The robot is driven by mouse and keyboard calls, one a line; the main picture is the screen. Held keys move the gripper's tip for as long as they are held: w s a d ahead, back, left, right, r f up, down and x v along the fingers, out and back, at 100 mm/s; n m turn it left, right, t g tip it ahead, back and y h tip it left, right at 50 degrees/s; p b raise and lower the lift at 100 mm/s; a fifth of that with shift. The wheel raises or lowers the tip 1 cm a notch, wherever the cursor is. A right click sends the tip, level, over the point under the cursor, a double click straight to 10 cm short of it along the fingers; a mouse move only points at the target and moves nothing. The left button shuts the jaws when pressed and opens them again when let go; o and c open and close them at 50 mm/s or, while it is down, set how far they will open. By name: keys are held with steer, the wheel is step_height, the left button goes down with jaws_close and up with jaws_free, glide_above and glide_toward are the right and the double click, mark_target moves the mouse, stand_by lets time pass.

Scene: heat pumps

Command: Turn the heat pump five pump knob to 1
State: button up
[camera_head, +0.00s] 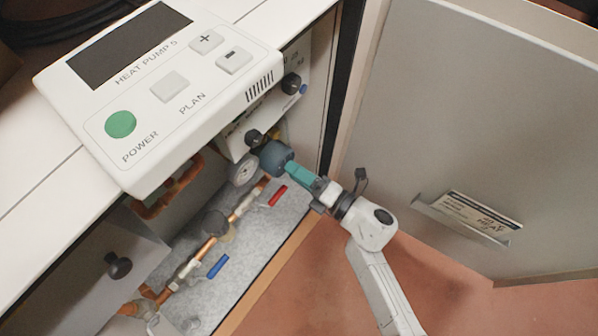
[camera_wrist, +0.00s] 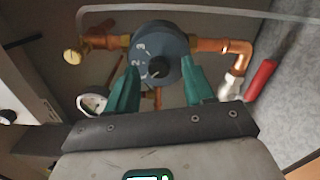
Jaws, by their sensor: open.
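The pump (camera_wrist: 150,42) is a round blue-grey housing on copper pipe, with a small black knob (camera_wrist: 157,71) on its face. Numerals 3, 2 and, less clearly, 1 run down the left of the knob in the wrist view. I cannot tell surely where the knob points. My gripper (camera_wrist: 160,64) is open, its two green fingers on either side of the knob in that view; contact is not clear. In the head view my gripper (camera_head: 290,168) reaches the pump (camera_head: 273,157) inside the open cabinet, and the knob is hidden there.
A white panel (camera_head: 165,90) labelled HEAT PUMP 5 overhangs the pipes at left. An open door (camera_head: 470,130) stands at right. Red (camera_head: 278,195) and blue (camera_head: 218,266) valve handles sit below the pump. A round gauge (camera_head: 243,170) is close beside it.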

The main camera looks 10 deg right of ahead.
steer(key=p+v, duration=0.3)
steer(key=v, duration=0.7)
steer(key=shift+s+d, duration=0.25)
steer(key=shift+d, duration=0.05)
stand_by(0.4)
